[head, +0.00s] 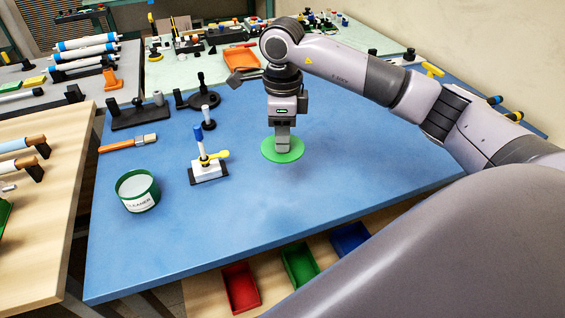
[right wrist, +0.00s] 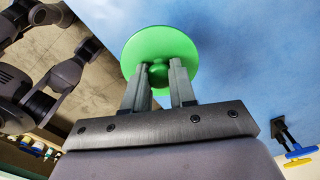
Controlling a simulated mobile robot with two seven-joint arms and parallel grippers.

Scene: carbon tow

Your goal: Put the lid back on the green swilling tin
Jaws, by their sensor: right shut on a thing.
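The green swilling tin (head: 137,191) stands upright and open at the left front of the blue table, with pale contents and a white label. Its green lid (head: 268,150) is a round disc near the middle of the table, well to the right of the tin. My right gripper (head: 283,148) points down at the lid and is shut on its knob. In the right wrist view the lid (right wrist: 150,45) shows beyond the two fingers (right wrist: 160,78), with the knob between them. I cannot tell whether the lid touches the table. My left gripper is not in view.
A white-based stand with a blue-topped post and yellow lever (head: 207,168) stands between the tin and the lid. A brush (head: 128,143) and a dark stand (head: 138,113) lie behind the tin. Red (head: 240,287) and green bins (head: 299,265) sit below the front edge. The front middle of the table is clear.

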